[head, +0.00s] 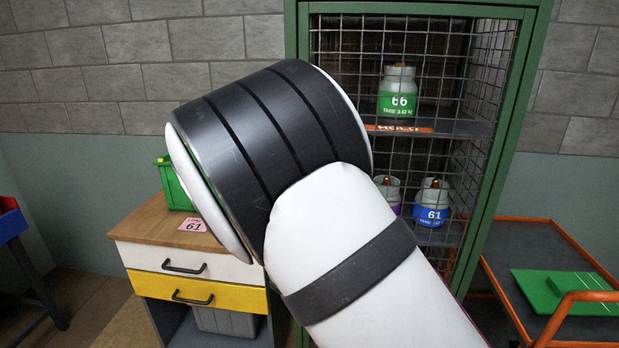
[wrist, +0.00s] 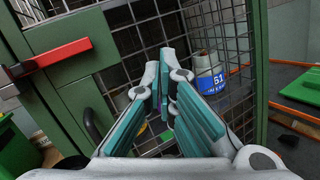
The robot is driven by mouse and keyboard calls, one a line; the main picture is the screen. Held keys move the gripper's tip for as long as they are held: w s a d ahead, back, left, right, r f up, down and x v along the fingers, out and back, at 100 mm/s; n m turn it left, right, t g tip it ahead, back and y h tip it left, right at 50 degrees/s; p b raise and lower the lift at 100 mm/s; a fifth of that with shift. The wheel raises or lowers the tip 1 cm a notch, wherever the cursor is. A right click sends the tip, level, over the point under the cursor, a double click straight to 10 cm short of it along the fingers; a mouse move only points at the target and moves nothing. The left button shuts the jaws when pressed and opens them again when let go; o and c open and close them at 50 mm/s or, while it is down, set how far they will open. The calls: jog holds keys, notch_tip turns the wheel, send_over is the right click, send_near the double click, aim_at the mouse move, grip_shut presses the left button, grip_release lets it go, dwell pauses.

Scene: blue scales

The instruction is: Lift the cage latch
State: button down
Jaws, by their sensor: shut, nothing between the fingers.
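The cage (head: 511,120) is a green-framed cabinet with wire mesh. In the wrist view, its green frame (wrist: 258,70) and mesh fill much of the picture. The latch (wrist: 62,56) is a red bar, slightly tilted, across the green plate at the upper left, with a dark pivot at its left end. A dark curved handle (wrist: 92,125) is below it. My gripper (wrist: 164,82) is shut and empty, with teal-padded fingers pointing at the mesh, right of the latch and apart from it. In the head view my arm hides the latch and gripper.
Inside the cage stand a green-labelled cylinder (head: 398,92) marked 66 and a blue-labelled one (head: 432,203) marked 61. A wooden-topped drawer unit (head: 150,222) with a green bin (head: 173,184) is left. An orange-railed cart (head: 560,235) stands right.

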jog(key=a+f+n+t+y, duration=0.3)
jog(key=a+f+n+y, duration=0.2)
jog(key=a, duration=0.9)
jog(key=n+y, duration=0.3)
jog(key=shift+w+f+n, duration=0.2)
jog(key=shift+w+n, duration=0.05)
jog(key=shift+n, duration=0.15)
jog(key=w+r, duration=0.6)
jog(key=w, duration=0.3)
jog(key=shift+w+d+r+p, duration=0.15)
jog(key=shift+w+r+p, duration=0.1)
jog(key=shift+w+p, duration=0.15)
